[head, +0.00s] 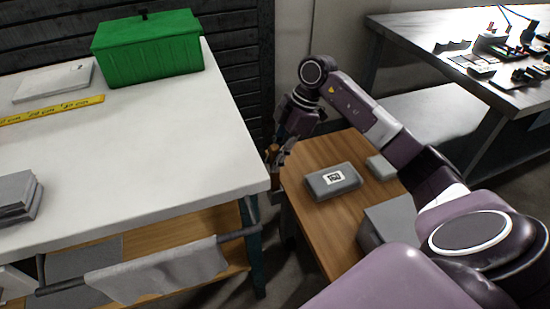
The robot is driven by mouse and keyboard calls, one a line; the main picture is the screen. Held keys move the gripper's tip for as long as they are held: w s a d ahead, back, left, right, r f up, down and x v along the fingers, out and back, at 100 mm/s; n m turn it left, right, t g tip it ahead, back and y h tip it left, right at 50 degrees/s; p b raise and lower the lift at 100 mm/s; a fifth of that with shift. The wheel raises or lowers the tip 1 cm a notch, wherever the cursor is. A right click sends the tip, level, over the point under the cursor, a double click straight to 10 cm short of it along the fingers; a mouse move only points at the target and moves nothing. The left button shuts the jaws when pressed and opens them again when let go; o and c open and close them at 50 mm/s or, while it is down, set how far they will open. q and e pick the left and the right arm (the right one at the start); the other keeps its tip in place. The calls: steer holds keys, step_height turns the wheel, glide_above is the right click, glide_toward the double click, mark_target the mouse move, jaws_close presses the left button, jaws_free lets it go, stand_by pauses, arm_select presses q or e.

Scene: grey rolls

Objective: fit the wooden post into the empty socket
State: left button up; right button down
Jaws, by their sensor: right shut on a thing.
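My right gripper (278,158) reaches down beside the right end of the white table, at the far left corner of a low wooden table. It is shut on a small brown piece, which looks like the wooden post (272,152). Most of the post is hidden by the fingers, and its tilt is hard to tell. I cannot make out an empty socket in this view. My left gripper is not in view.
The white table (150,150) holds a green box (147,50), a yellow tape strip (50,110) and grey slabs (18,196). The low wooden table (315,220) holds a labelled grey case (332,181) and grey boxes. A cluttered bench (440,75) stands at back right.

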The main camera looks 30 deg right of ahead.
steer(key=shift+f, duration=0.5)
steer(key=c, duration=1.8)
jaws_free()
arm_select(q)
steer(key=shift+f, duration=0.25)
arm_select(e)
steer(key=shift+r, duration=0.1)
arm_select(q)
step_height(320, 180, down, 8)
steer(key=p, duration=0.2)
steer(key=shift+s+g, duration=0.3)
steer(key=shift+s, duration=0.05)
arm_select(e)
steer(key=shift+v, duration=6.5)
steer(key=shift+a, duration=0.1)
arm_select(q)
steer(key=shift+p, duration=0.3)
arm_select(e)
steer(key=shift+r, duration=0.15)
